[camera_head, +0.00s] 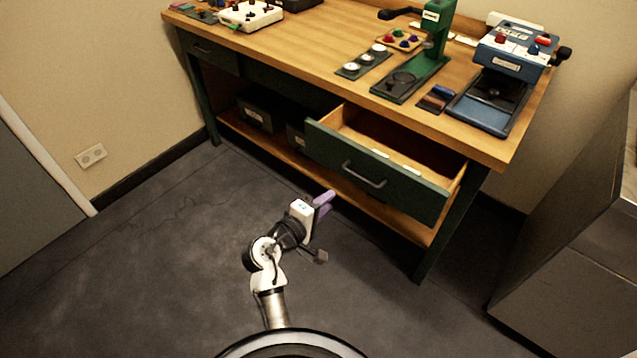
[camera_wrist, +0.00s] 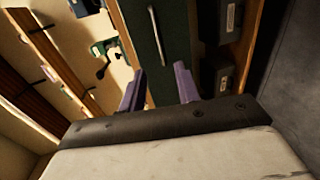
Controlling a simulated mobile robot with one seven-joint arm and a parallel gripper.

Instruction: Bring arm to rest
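My gripper (camera_head: 326,203) has purple fingers and is held out over the dark floor, in front of the table and to the left of the open drawer's handle. In the wrist view my gripper (camera_wrist: 160,85) shows its two fingers apart, with nothing between them. Behind them are the green drawer front (camera_wrist: 141,30) and its metal handle (camera_wrist: 156,33). My arm is bent and reaches forward from my base at the bottom of the head view. I cannot see anything touching the fingers.
The wooden table (camera_head: 300,45) carries a green press (camera_head: 432,45), a blue machine (camera_head: 512,60) and a white device (camera_head: 250,14). Its green drawer (camera_head: 375,180) stands pulled out toward me. A grey cabinet (camera_head: 580,250) is at the right. Floor on the left is clear.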

